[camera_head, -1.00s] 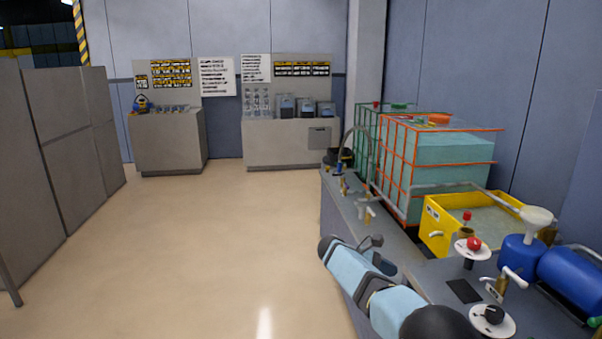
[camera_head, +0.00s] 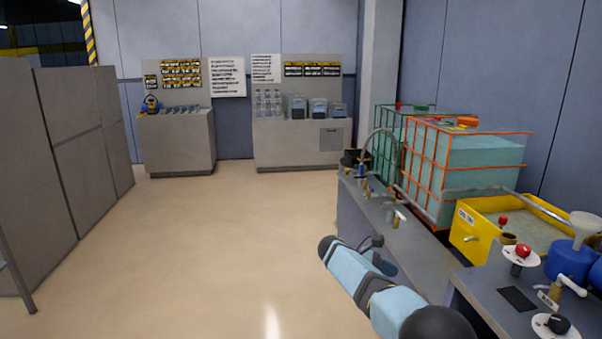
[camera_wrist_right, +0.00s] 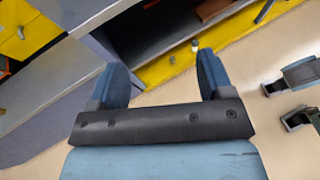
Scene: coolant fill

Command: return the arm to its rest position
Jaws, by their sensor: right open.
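My right arm (camera_head: 365,280), pale blue with dark joints, is bent at the lower middle of the head view. It is in front of the grey bench. My right gripper (camera_head: 378,252) is partly hidden behind its own arm there. In the right wrist view, the two blue fingers of this gripper (camera_wrist_right: 161,70) stand wide apart with nothing between them. Beyond them are pale floor, a yellow strip and grey surfaces. My left gripper does not show in the head view.
The grey bench (camera_head: 404,255) runs along the right, with a caged tank (camera_head: 480,160), a yellow tray (camera_head: 470,242) and blue containers (camera_head: 568,262). Grey partitions (camera_head: 75,165) stand left. Two cabinets (camera_head: 180,145) (camera_head: 290,150) stand at the back. The floor (camera_head: 200,255) between is clear.

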